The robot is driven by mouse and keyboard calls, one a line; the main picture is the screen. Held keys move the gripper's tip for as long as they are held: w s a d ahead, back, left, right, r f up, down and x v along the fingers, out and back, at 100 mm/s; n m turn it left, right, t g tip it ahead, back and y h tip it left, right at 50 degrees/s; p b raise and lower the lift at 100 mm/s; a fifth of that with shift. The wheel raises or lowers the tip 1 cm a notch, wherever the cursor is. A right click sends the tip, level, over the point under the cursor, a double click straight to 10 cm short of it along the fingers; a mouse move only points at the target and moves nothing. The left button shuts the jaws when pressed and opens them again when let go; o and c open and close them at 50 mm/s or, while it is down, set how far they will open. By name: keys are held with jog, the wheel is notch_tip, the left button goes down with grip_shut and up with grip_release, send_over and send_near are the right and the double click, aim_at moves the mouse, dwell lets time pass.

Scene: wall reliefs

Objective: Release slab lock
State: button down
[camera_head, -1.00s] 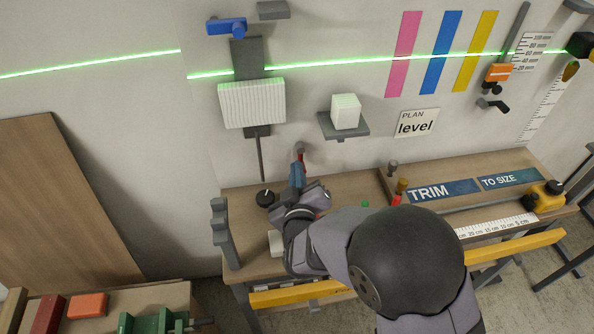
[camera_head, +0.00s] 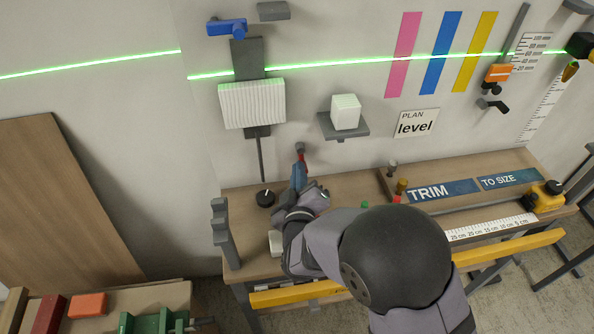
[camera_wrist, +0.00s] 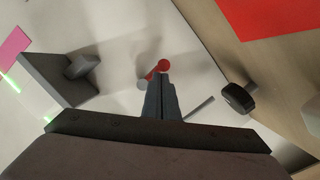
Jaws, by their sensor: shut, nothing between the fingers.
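The white ribbed slab (camera_head: 252,104) hangs on a dark vertical rail (camera_head: 247,60) on the wall. A small red peg or lever (camera_wrist: 155,69) with a rounded end sticks out low on the wall. It also shows in the head view (camera_head: 300,148), right of the slab's thin rod (camera_head: 260,160). My gripper (camera_head: 299,166) is shut and empty, its fingertips at the red piece; the wrist view (camera_wrist: 160,78) shows them touching or nearly touching it. A black knob (camera_head: 265,198) stands on the bench below the rod. No part is labelled as the lock.
A grey shelf (camera_head: 358,132) with a white cube (camera_head: 345,112) juts from the wall to the upper right of my gripper. A grey notched post (camera_head: 222,232) stands at the bench's left end. A blue clamp-like piece (camera_head: 227,27) is above the slab.

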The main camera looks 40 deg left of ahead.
jog(key=n, duration=0.3)
jog(key=shift+w+d+f+t, duration=0.25)
jog(key=shift+w+d+t, duration=0.05)
jog(key=shift+d+t, duration=0.1)
jog(key=n, duration=0.3)
jog(key=w+d+n+t, duration=0.1)
jog(key=n, duration=0.2)
jog(key=n+t, duration=0.1)
jog(key=n, duration=0.2)
jog(key=shift+w+d+r+n+y, duration=0.3)
jog(key=shift+w+r+n+y, duration=0.1)
